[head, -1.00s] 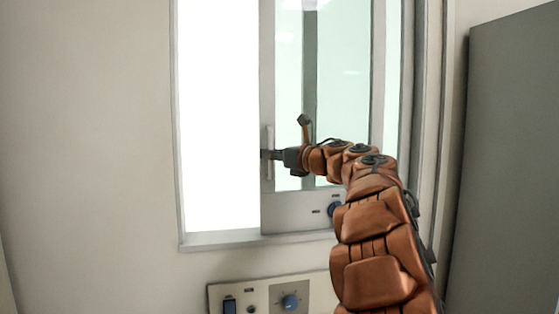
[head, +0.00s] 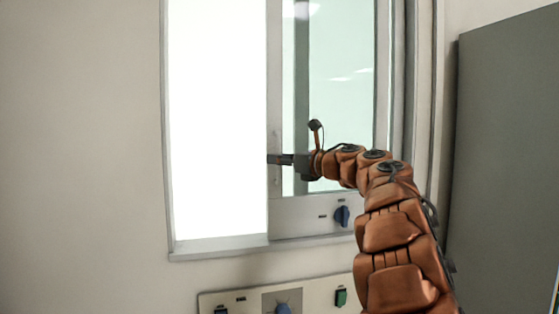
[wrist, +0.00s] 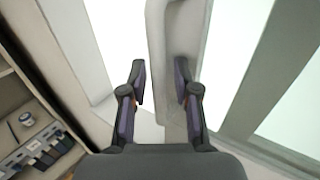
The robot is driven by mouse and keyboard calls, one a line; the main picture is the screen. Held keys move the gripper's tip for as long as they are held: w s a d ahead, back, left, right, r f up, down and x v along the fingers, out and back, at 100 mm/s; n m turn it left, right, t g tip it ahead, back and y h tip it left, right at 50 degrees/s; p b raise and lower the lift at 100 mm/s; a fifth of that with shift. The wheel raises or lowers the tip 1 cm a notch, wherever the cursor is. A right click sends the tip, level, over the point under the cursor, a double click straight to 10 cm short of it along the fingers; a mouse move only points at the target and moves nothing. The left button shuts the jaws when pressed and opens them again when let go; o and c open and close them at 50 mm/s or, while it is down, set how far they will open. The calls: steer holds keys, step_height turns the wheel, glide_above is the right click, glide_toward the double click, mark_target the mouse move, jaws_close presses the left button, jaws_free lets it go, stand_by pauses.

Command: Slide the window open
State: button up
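The window (head: 167,150) has a sliding glass pane with a pale metal stile (head: 274,60). In the head view, the pane is at the right, and a wide bright opening (head: 218,120) shows to its left. A pale upright handle (wrist: 156,35) runs along the stile. My gripper (head: 272,159) reaches it from the right. In the wrist view, my gripper (wrist: 162,80) has its two dark fingers apart, one on each side of the handle. It is not clear whether either finger touches it. The lower part of the handle is hard to separate from the stile.
A control panel (head: 248,299) with knobs and switches is on the wall below the window. A tall grey cabinet (head: 505,150) stands at the right. The wall at the left is bare.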

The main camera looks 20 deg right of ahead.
steer(key=shift+o, duration=0.2)
steer(key=shift+s, duration=0.15)
steer(key=v, duration=1.1)
steer(key=shift+s, duration=0.35)
steer(key=shift+d+r, duration=0.1)
steer(key=shift+d, duration=0.05)
